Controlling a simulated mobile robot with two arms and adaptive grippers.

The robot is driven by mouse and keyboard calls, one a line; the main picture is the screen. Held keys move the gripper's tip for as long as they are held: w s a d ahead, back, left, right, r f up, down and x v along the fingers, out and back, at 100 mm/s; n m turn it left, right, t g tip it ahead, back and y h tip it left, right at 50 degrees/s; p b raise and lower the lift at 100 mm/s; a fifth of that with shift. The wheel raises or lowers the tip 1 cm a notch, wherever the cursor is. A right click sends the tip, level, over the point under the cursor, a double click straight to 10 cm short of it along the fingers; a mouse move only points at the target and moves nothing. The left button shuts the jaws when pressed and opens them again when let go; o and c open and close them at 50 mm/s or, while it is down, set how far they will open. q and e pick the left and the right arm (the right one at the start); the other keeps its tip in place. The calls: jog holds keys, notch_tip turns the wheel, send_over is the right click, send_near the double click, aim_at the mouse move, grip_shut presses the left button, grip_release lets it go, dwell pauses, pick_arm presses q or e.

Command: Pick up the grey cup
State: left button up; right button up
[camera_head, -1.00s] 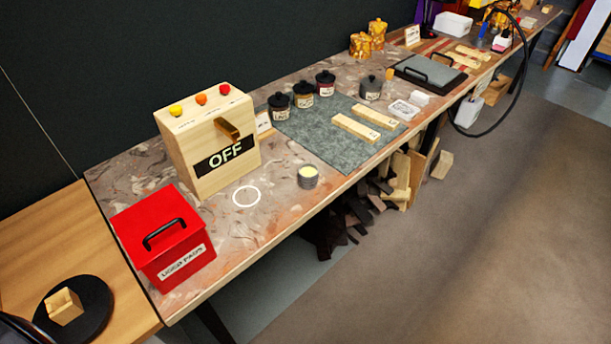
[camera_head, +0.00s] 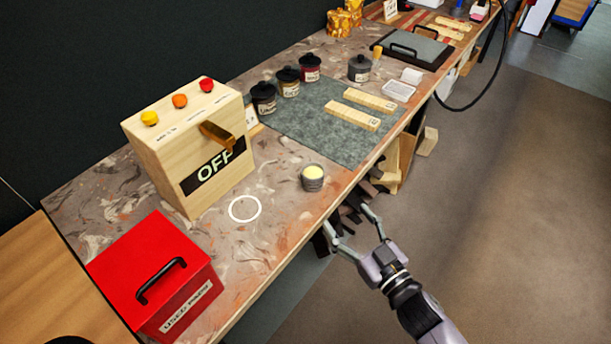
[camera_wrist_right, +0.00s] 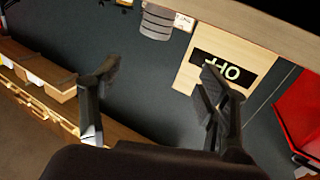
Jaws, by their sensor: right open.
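The grey cup (camera_head: 313,180), small and round with a pale yellow top, stands upright on the bench near its front edge, right of a white ring mark (camera_head: 245,208). My left gripper is not in view.
A wooden box marked OFF (camera_head: 190,150) stands behind the ring mark. A red lidded bin (camera_head: 155,275) is at the near left. Black-lidded jars (camera_head: 289,82) and wooden strips (camera_head: 352,115) are on or by the grey mat (camera_head: 310,130). Bench around the cup is clear.

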aim_at(318, 178)
jog(key=x, duration=1)
jog(key=shift+w+p, duration=0.3)
jog(key=shift+w, duration=0.05)
jog(key=x, duration=0.5)
jog(key=shift+w+d, duration=0.1)
jog(key=shift+w, duration=0.35)
jog(key=c, duration=1.4)
